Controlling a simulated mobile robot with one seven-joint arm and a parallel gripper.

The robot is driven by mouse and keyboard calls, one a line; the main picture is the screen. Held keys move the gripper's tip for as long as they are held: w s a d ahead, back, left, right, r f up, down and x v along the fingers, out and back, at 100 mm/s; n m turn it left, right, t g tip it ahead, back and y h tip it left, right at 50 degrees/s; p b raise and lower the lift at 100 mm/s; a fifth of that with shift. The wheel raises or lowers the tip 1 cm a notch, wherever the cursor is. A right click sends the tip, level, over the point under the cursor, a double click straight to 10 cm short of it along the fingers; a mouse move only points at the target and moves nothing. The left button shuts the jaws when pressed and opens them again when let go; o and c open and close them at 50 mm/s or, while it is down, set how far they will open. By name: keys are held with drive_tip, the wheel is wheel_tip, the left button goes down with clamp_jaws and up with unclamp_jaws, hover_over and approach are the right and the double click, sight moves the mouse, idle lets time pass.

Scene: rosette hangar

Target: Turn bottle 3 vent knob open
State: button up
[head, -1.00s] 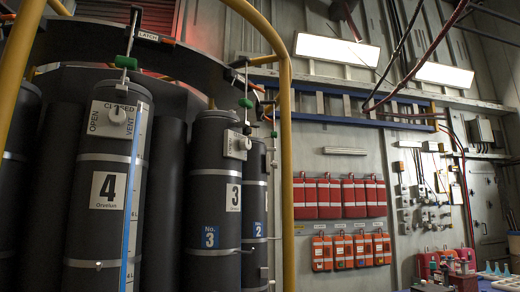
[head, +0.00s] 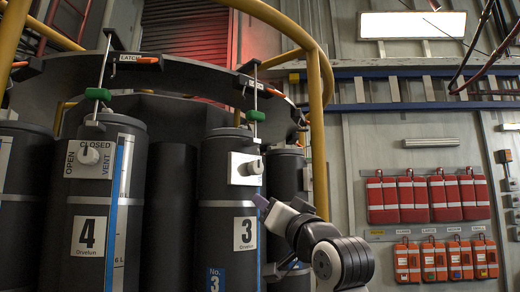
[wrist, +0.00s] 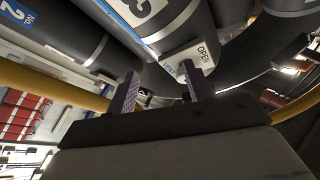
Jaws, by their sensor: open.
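Bottle 3 (head: 228,210) is a dark cylinder with a white 3 label, upright in the rosette at the middle of the head view. Its white vent knob (head: 256,167) sticks out from a pale plate near the top. I cannot tell the knob's exact turn. My gripper (head: 264,204) is open and empty, to the lower right of the knob and apart from it. In the wrist view my gripper (wrist: 158,74) has its two fingers spread, near the plate marked OPEN (wrist: 203,57) on bottle 3 (wrist: 178,22).
Bottle 4 (head: 100,215), with its own vent knob (head: 90,156), stands to the left. A yellow rail post (head: 317,130) rises just right of bottle 3. A dark ring (head: 200,77) with latches runs above the bottles. Red pouches (head: 428,199) hang on the right wall.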

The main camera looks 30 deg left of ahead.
sight(259, 167)
drive_tip(key=s+d+r+g+h+p, duration=0.1)
drive_tip(key=s+d+r+g+p, duration=0.15)
drive_tip(key=d+r+g, duration=0.5)
drive_tip(key=shift+t, duration=0.65)
drive_tip(key=p+x, duration=0.2)
drive_tip(key=x, duration=0.2)
drive_tip(key=r+p+x, duration=0.1)
drive_tip(key=p+x, duration=0.1)
drive_tip(key=x, duration=0.2)
drive_tip(key=p+x, duration=0.2)
drive_tip(key=x, duration=0.3)
drive_tip(key=shift+w+d+r, duration=0.15)
drive_tip(key=shift+w+r, duration=0.05)
drive_tip(key=shift+w, duration=0.05)
drive_tip(key=c, duration=1)
